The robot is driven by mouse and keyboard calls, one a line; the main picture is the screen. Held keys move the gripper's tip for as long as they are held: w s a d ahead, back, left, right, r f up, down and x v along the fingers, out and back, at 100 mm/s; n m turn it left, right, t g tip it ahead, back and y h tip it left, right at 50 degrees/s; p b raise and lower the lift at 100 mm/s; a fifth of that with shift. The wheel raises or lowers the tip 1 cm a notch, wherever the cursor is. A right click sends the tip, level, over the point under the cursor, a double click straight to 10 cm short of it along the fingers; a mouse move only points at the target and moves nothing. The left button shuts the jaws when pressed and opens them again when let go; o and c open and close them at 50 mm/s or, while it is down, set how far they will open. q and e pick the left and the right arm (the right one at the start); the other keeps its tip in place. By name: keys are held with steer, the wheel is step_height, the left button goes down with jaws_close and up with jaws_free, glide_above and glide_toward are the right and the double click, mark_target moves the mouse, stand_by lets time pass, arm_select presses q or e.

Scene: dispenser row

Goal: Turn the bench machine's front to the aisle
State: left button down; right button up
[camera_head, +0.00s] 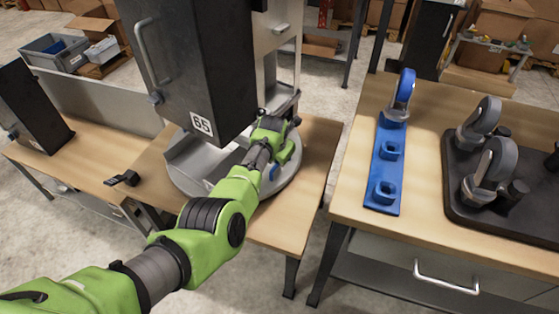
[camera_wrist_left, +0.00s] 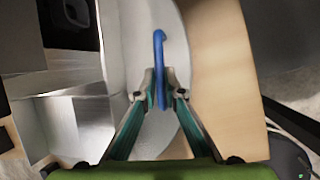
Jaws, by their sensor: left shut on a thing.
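The bench machine (camera_head: 190,60) is a tall dark box with a bar handle and a "65" label on the panel turned towards me. It stands over a round grey turntable (camera_head: 284,186) on a wooden bench. A blue handle (camera_wrist_left: 158,50) sticks up at the turntable's edge. My left gripper (camera_wrist_left: 161,92) is shut on this blue handle, with one finger on each side. In the head view my left gripper (camera_head: 271,168) is at the turntable's right edge, and the hand partly hides the handle. My right gripper is in neither view.
A second dark machine (camera_head: 32,105) stands at the left. A separate wooden table (camera_head: 350,190) at the right holds a blue fixture (camera_head: 386,165) and a dark tray (camera_head: 500,226) with grey wheels. A floor gap separates bench and table. A grey crate (camera_head: 55,52) lies behind.

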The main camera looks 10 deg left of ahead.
arm_select(q)
steer(key=shift+d, duration=0.15)
steer(key=c, duration=2.1)
jaws_free()
steer(key=shift+c, duration=0.2)
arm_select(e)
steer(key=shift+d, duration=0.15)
